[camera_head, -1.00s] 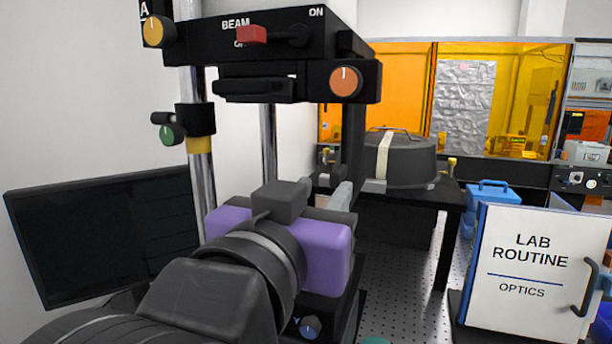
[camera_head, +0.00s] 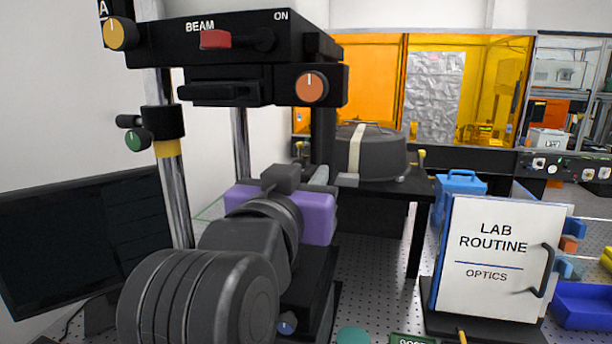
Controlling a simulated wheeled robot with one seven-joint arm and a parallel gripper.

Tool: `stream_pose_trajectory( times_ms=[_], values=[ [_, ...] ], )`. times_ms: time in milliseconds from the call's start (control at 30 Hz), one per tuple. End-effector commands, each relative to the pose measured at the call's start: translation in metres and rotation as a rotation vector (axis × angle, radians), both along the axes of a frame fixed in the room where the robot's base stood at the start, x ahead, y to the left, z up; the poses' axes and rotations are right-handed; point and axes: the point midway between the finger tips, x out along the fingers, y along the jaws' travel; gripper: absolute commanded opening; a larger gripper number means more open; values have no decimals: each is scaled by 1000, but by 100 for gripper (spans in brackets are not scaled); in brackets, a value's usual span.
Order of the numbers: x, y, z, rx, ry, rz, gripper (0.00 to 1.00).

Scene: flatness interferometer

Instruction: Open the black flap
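The black instrument head (camera_head: 222,45) stands on chrome posts at the upper left, with "BEAM" and "ON" lettering. A black plate-like piece (camera_head: 225,92) sticks out from its lower front; it may be the flap, but I cannot be sure. It lies about level. My gripper (camera_head: 319,175) is below and to the right of that piece, apart from it, pointing away from the camera. My purple and grey wrist hides most of it; only a pale grey part shows, so I cannot see its opening or any contact.
A red switch lever (camera_head: 214,40), an orange knob (camera_head: 311,86), a yellow knob (camera_head: 120,34) and a green knob (camera_head: 138,140) surround the head. A dark monitor (camera_head: 85,240) stands left. A grey domed case (camera_head: 370,155) sits behind on a black table. A "LAB ROUTINE" board (camera_head: 492,255) stands right.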

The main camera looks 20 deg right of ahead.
Motion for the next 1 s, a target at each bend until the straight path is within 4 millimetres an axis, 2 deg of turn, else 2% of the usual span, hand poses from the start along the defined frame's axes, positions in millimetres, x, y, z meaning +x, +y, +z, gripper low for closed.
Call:
stream_pose_trajectory(
  times_ms=[33, 100, 1000],
  values=[
    [0, 0, 0, 0, 0, 0, 13],
    [0, 0, 0, 0, 0, 0, 0],
    [0, 0, 0, 0, 0, 0, 0]
  ],
)
